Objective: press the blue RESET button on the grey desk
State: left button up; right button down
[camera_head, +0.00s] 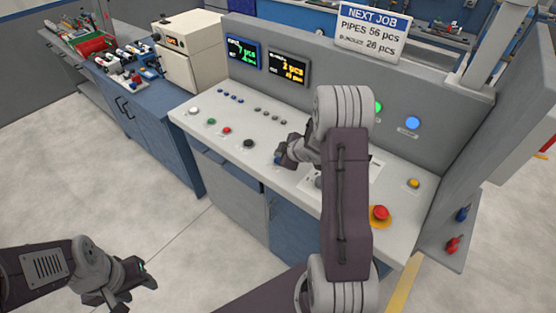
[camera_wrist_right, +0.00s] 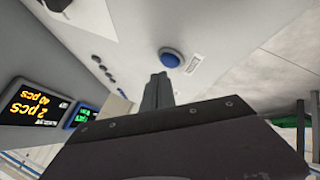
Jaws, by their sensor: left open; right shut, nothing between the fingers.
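The blue button (camera_wrist_right: 170,58) sits on the grey desk (camera_wrist_right: 130,40) in the right wrist view, with a small white label beside it, too small to read. In the head view a bit of the blue button (camera_head: 277,160) shows at the desk's front edge, mostly hidden by my right gripper (camera_head: 283,154). My right gripper is shut and empty. Its fingertips (camera_wrist_right: 158,80) point toward the button and appear close to it; I cannot tell if they touch. My left gripper (camera_head: 146,282) is open and empty, low over the floor, away from the desk.
Green, red and black buttons (camera_head: 249,143) lie left along the desk. A red emergency knob (camera_head: 380,213) on a yellow base and a yellow button (camera_head: 413,183) lie to the right. Two displays (camera_head: 288,68) stand on the back panel. My right arm hides the desk's middle.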

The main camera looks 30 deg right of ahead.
dwell(0.7)
jog(key=shift+f+b, duration=0.35)
jog(key=shift+f, duration=0.1)
jog(key=shift+f+b, duration=0.35)
jog(key=shift+f, duration=0.05)
dwell(0.4)
jog(key=shift+r, duration=0.1)
jog(key=shift+r+p, duration=0.75)
jog(key=shift+p, duration=0.15)
jog(key=shift+r, duration=0.1)
notch_tip(320, 180, up, 5)
jog(key=p, duration=0.5)
dwell(0.4)
